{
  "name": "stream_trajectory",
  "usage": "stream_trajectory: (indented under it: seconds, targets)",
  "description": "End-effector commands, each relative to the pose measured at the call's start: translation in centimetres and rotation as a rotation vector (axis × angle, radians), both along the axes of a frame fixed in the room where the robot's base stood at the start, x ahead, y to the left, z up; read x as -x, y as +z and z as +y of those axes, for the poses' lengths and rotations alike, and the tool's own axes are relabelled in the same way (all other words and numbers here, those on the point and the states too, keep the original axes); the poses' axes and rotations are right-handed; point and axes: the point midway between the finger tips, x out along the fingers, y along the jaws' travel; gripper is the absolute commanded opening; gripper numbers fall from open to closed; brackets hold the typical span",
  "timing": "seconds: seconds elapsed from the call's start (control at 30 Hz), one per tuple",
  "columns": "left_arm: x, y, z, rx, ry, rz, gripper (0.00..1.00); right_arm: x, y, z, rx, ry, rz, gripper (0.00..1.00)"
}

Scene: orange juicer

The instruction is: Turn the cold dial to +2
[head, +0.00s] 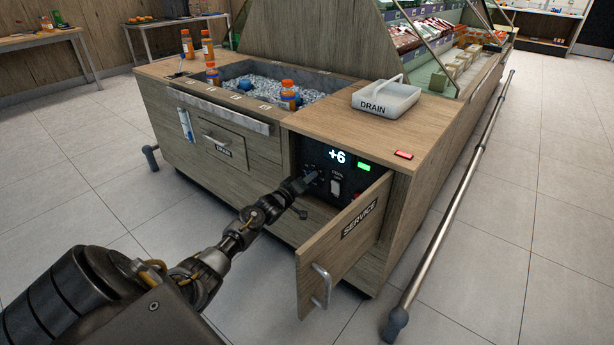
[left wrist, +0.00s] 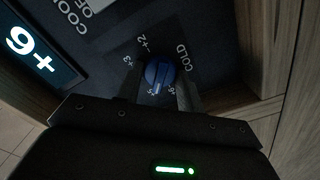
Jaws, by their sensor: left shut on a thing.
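The blue cold dial (left wrist: 160,74) sits on a dark panel beside the printed word COLD, with marks including +3 and +2 around it. My left gripper (left wrist: 164,88) is shut on the dial, one finger on each side. In the head view my left gripper (head: 311,181) reaches into the service opening and hides the dial. The lit display (head: 337,157) reads +6. The display also shows, upside down, in the left wrist view (left wrist: 38,52). My right gripper is in neither view.
The open SERVICE door (head: 345,237) stands out to the right of my left arm. A white switch (head: 336,187) and a green light (head: 364,167) are on the panel. A DRAIN tray (head: 386,100) and a red label (head: 403,155) are on the counter above. A rail (head: 455,190) runs along the right.

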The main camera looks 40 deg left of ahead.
Motion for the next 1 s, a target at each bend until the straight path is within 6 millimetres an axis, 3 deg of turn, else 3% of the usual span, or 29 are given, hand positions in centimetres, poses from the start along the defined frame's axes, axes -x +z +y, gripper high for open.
stream_trajectory:
  seconds: [0.4, 1.0]
  targets:
    - [0.0, 0.1, 0.0, -0.395, -0.001, 0.011, 0.15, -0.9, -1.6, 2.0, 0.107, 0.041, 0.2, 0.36]
    - [0.0, 0.1, 0.0, -0.967, 0.0, 0.021, 0.15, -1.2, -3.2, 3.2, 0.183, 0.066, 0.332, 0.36]
